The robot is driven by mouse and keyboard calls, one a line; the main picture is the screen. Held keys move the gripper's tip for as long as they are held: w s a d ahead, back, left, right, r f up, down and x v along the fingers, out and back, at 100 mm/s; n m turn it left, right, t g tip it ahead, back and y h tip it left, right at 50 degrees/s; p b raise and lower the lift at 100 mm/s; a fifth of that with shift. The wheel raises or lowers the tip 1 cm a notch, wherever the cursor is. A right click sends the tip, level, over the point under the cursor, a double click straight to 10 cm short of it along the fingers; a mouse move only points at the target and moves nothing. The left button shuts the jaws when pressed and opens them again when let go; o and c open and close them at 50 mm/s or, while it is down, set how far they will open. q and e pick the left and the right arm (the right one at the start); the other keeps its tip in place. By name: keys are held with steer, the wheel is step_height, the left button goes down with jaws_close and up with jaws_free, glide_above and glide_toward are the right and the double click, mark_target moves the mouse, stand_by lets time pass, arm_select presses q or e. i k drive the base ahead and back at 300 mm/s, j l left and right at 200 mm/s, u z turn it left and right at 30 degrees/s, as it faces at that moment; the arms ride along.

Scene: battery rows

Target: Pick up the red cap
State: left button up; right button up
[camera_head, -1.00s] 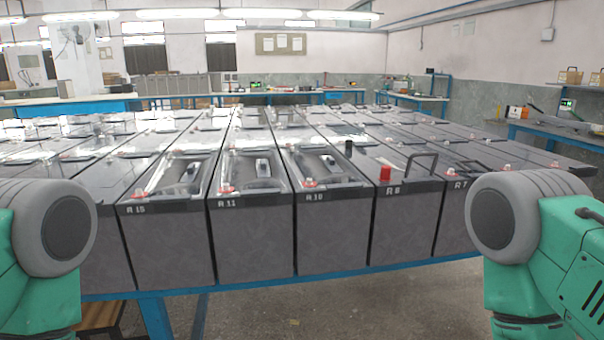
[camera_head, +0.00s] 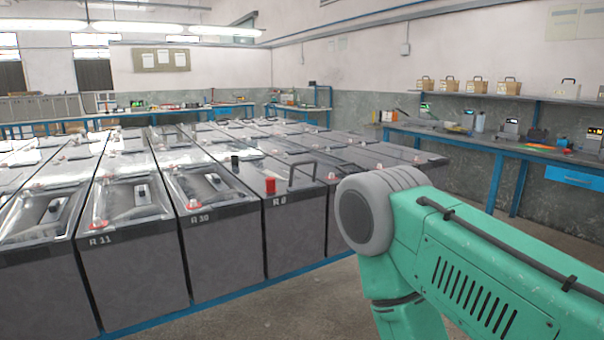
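The red cap (camera_head: 270,187) is a small red cylinder. It stands upright on the front part of the top of the battery marked R 8 (camera_head: 294,232), left of a black handle. My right arm comes in at the lower right, with its grey and green joint to the right of that battery and apart from the cap. Neither gripper shows in the head view, and my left arm is out of the picture.
A black cap (camera_head: 235,164) stands farther back on the same battery. Rows of grey batteries, with R 10 (camera_head: 220,245) beside R 8, fill a blue-framed table. A blue workbench (camera_head: 500,146) with tools runs along the right wall. Bare floor lies between.

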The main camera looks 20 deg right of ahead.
mark_target(271, 182)
steer(key=i+l, duration=0.1)
steer(key=l, duration=0.3)
steer(key=i+l, duration=0.1)
steer(key=l, duration=0.3)
steer(key=i+l, duration=0.1)
steer(key=l, duration=0.3)
steer(key=i+l, duration=0.1)
steer(key=l, duration=0.3)
